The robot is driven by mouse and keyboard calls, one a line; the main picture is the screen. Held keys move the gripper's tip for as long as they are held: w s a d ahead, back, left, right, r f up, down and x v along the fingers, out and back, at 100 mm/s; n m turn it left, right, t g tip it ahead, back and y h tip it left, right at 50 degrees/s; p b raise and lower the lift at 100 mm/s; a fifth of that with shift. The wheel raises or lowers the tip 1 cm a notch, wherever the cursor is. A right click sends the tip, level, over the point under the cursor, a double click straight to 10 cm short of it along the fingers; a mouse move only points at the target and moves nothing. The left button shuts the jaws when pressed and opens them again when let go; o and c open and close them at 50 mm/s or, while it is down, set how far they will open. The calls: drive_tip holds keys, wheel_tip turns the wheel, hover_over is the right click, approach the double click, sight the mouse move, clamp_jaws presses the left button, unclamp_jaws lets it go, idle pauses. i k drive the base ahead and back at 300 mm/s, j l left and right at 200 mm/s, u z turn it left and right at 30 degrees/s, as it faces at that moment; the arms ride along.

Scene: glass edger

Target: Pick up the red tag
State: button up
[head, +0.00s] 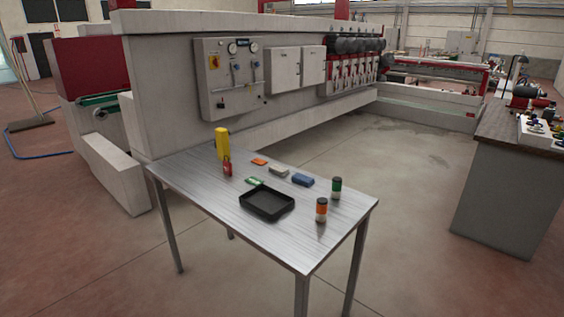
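A small red item (227,168) stands on the left part of the metal table, just in front of a yellow upright object (222,143). It is the only clearly red thing on the table, but it is too small to tell whether it is a tag. A flat orange piece (260,162) lies to its right, towards the back. A small green and white flat piece (255,181) lies to its right, nearer the front. My gripper is not in view.
The metal table (290,253) also holds a black tray (267,215), a grey block (279,171), a blue block (302,180), a green-banded jar (336,188) and an orange-banded jar (321,210). A large machine (178,112) stands close behind. The table's front is clear.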

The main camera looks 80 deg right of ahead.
sight(227, 167)
drive_tip(key=i+l+z, duration=0.4)
drive_tip(key=i, duration=0.15)
drive_tip(key=i+l+z, duration=0.15)
drive_tip(key=i+z, duration=0.25)
drive_tip(key=i, duration=0.2)
drive_tip(key=i+z, duration=0.4)
drive_tip(key=i, duration=0.2)
drive_tip(key=i+j+z, duration=0.25)
drive_tip(key=i+z, duration=0.15)
drive_tip(key=i, duration=0.2)
drive_tip(key=i+z, duration=0.3)
drive_tip(key=i, duration=1.1)
